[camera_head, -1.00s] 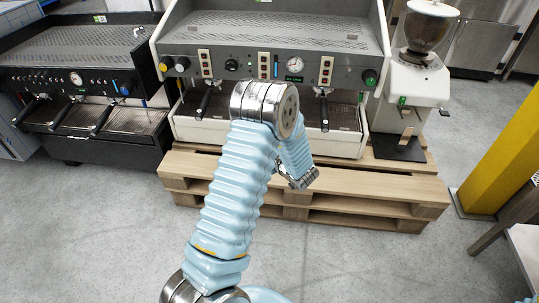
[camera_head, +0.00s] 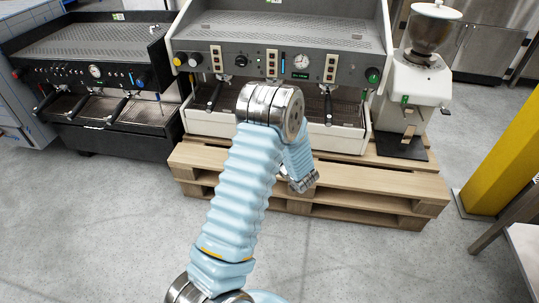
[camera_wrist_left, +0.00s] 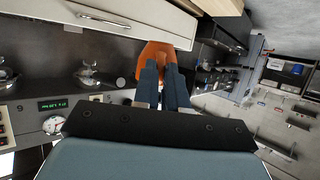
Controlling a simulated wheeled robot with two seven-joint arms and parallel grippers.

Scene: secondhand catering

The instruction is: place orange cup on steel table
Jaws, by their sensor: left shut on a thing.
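The orange cup (camera_wrist_left: 155,57) shows in the left wrist view, partly hidden behind the fingers. My left gripper (camera_wrist_left: 162,70) is shut on it, with its two dark blue fingers close together at the cup. In the head view my left arm's blue sleeve fills the middle, and neither the cup nor the left fingers can be made out. A table with a pale top (camera_head: 525,243) is cut off at the right edge of the head view. I cannot tell whether it is the steel table. My right gripper is not in view.
A large espresso machine (camera_head: 271,68) and a white grinder (camera_head: 417,82) stand on a wooden pallet (camera_head: 345,190). A black espresso machine (camera_head: 95,130) is at the left. A yellow post (camera_head: 503,150) stands at the right. The grey floor in front is clear.

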